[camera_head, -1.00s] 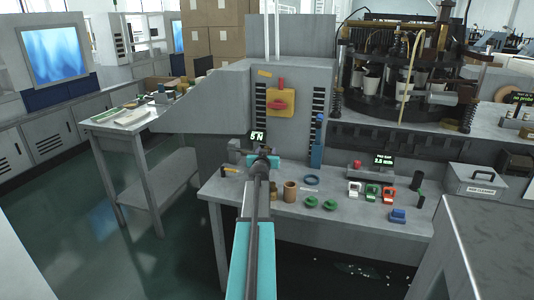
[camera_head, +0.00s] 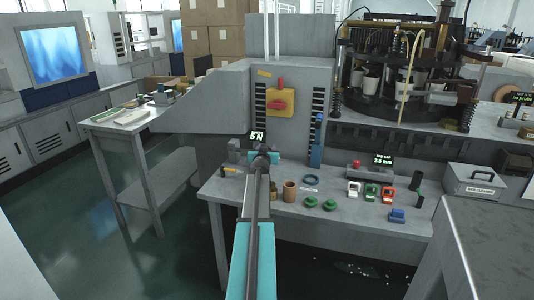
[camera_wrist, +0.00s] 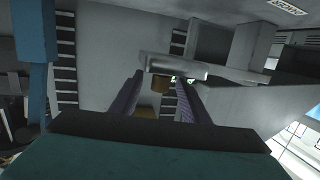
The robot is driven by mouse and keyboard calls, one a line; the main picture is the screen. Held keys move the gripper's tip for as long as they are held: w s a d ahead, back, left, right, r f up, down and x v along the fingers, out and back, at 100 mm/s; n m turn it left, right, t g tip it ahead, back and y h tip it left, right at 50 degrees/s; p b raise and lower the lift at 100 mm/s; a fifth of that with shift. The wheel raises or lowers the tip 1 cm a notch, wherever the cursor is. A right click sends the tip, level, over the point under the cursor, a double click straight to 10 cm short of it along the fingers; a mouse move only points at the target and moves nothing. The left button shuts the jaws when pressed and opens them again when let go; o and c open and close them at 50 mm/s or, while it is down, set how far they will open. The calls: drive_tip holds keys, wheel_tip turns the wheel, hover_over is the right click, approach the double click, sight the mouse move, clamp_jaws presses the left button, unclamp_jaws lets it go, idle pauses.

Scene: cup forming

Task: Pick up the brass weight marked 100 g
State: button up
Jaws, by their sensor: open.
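In the head view my gripper (camera_head: 263,157) is at the back of the bench, in front of the grey machine. My arm hides the weight there.
A blue column (camera_head: 317,150) stands right of my gripper. A force display (camera_head: 257,137) is just behind it.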

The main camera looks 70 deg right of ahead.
clamp_jaws()
idle(0.4)
wheel_tip(320, 180, up, 28)
drive_tip(key=p, duration=0.2)
idle(0.6)
